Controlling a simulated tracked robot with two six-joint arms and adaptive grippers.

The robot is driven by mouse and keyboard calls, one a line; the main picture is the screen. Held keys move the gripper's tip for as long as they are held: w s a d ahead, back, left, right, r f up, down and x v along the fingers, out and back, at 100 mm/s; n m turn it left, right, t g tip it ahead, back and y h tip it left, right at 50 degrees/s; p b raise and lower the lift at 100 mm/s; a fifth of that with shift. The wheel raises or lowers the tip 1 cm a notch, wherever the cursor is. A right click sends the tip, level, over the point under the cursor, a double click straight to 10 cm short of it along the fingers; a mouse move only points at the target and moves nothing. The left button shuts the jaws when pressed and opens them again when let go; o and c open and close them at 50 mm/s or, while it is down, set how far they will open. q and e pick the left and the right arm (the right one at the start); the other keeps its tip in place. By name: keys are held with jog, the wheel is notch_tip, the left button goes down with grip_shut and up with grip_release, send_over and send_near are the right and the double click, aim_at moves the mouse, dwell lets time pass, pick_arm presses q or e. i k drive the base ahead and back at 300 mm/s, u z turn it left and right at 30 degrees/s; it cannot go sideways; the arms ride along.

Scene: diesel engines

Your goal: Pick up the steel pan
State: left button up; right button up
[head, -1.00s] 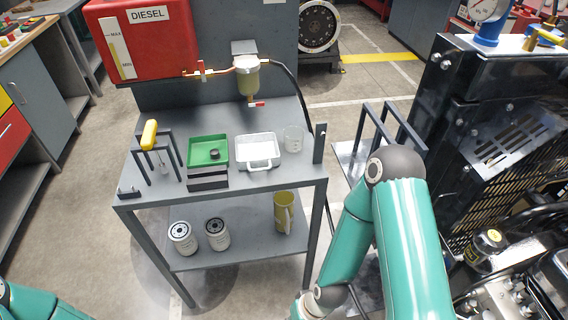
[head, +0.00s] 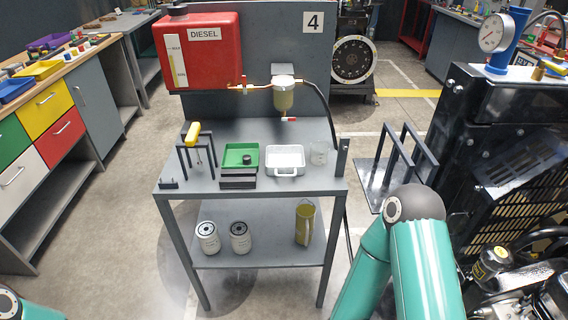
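The steel pan (head: 298,170) is a pale, shallow rectangular pan with a handle at its front. It sits on the top of the grey cart (head: 213,188), between the green tray and a clear beaker. My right arm's teal links rise at the lower right, to the right of the cart, and its gripper is out of the frame. Only a small piece of my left arm shows in the bottom left corner, and its gripper is out of the frame. Neither arm is seen touching the pan.
A green tray (head: 236,151) and a clear beaker (head: 319,153) flank the pan. A yellow-handled tool (head: 193,135) rests in a stand at left. A filter bowl (head: 284,95) and black hose hang behind. An engine (head: 500,130) stands right. Floor in front is clear.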

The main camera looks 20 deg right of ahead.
aim_at(282, 161)
jog(key=u, duration=0.05)
jog(key=i, duration=0.9)
jog(key=z, duration=0.1)
